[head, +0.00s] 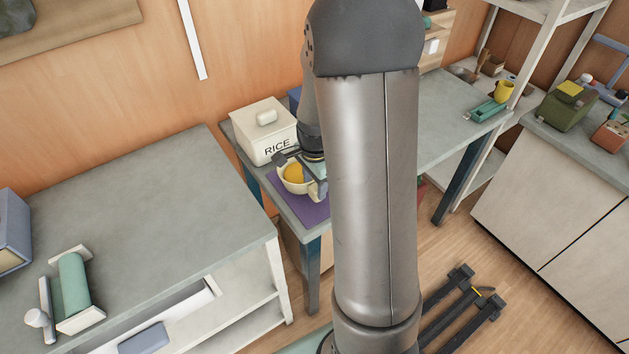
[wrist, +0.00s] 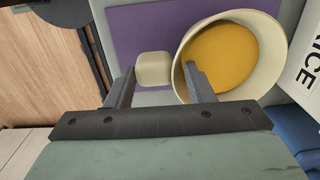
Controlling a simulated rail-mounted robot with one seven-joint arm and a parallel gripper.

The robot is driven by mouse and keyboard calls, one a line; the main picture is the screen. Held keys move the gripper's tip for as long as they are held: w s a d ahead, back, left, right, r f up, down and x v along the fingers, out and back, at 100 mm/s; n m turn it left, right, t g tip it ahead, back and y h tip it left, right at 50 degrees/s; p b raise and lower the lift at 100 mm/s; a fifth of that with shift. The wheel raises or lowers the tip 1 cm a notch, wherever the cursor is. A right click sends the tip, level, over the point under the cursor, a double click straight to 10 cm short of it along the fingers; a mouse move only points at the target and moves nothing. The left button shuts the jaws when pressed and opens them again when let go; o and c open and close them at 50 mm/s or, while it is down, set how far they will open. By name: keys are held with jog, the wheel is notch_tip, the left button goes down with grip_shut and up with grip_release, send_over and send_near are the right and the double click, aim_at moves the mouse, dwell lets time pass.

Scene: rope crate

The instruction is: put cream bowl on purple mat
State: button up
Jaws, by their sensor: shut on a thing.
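The cream bowl (head: 295,188) holds something yellow-orange and is over the purple mat (head: 311,211) on the narrow grey table. In the wrist view, the bowl (wrist: 278,72) is at the upper right, and the mat (wrist: 122,38) spreads behind it. My gripper (wrist: 160,73) is shut on the bowl's left side: one finger is inside the rim, the other beyond a cream block-like part (wrist: 153,68) beside the wall. I cannot tell whether the bowl touches the mat. In the head view, my arm hides part of the mat and the fingertips are unclear.
A cream RICE box (head: 262,135) stands just behind the bowl, with a blue object (head: 295,99) beside it. A grey counter (head: 150,200) is to the left, mostly clear. A yellow cup (head: 504,91) and green tray (head: 488,111) are at the table's far right.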

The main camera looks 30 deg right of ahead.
jog(key=shift+f+b, duration=0.4)
jog(key=shift+f, duration=0.05)
dwell(0.3)
jog(key=o, duration=1.4)
jog(key=shift+c, duration=0.2)
notch_tip(320, 180, up, 17)
jog(key=shift+r, duration=0.2)
jog(key=shift+s, duration=0.1)
